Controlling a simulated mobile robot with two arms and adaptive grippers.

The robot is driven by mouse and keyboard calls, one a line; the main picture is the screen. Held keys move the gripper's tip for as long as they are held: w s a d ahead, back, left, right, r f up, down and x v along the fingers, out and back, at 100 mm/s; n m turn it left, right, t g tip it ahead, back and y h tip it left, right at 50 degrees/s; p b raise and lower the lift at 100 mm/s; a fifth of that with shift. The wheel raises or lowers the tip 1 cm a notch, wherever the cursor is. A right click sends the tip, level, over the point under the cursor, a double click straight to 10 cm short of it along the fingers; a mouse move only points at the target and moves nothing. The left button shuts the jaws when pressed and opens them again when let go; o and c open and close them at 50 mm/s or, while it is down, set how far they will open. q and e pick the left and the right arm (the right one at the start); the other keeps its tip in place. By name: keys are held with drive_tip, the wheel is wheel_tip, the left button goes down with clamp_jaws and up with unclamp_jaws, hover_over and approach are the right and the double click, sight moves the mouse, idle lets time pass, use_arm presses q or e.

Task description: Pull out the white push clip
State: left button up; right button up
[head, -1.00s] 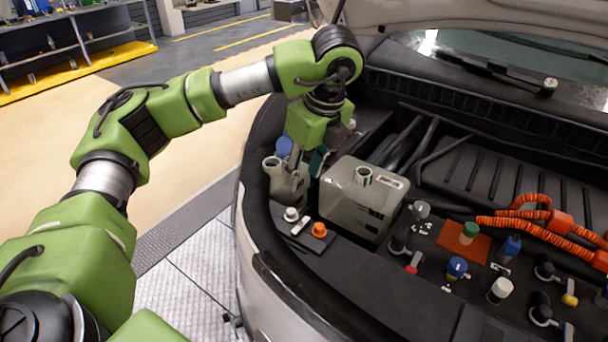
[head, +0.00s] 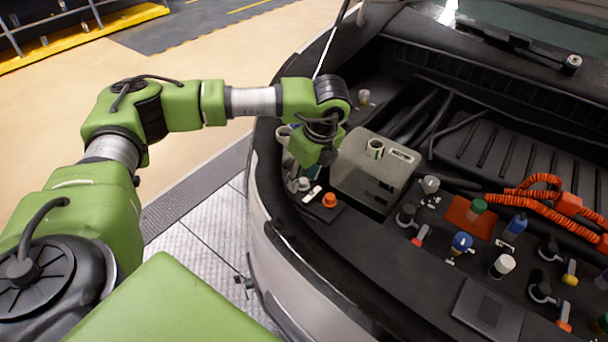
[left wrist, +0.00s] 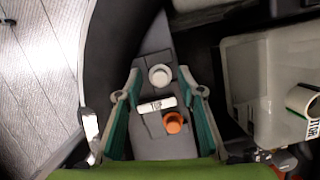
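The white push clip (left wrist: 160,77) is a round white cap on a dark grey panel (left wrist: 150,148) at the car's front edge. An orange clip (left wrist: 174,122) and a small white label (left wrist: 157,105) are on the same panel; the orange clip also shows in the head view (head: 329,200). My left gripper (left wrist: 160,84) is open, with its teal-padded fingers on either side of the white clip and nothing visibly held. My right gripper is not in view.
A pale grey tank (head: 365,178) with an open neck stands just right of the panel. A smaller pale container (head: 285,137) is partly hidden behind my left gripper. Several coloured caps and orange hoses (head: 548,203) fill the right of the bay.

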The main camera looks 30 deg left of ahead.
sight(304, 181)
use_arm(q)
clamp_jaws()
drive_tip(key=c, duration=0.8)
unclamp_jaws()
drive_tip(key=shift+c, duration=1.1)
drive_tip(key=shift+w+r, duration=0.1)
drive_tip(key=shift+r, duration=0.15)
drive_tip(key=shift+r, duration=0.1)
drive_tip(key=shift+r+p, duration=0.95)
drive_tip(key=shift+r, duration=1)
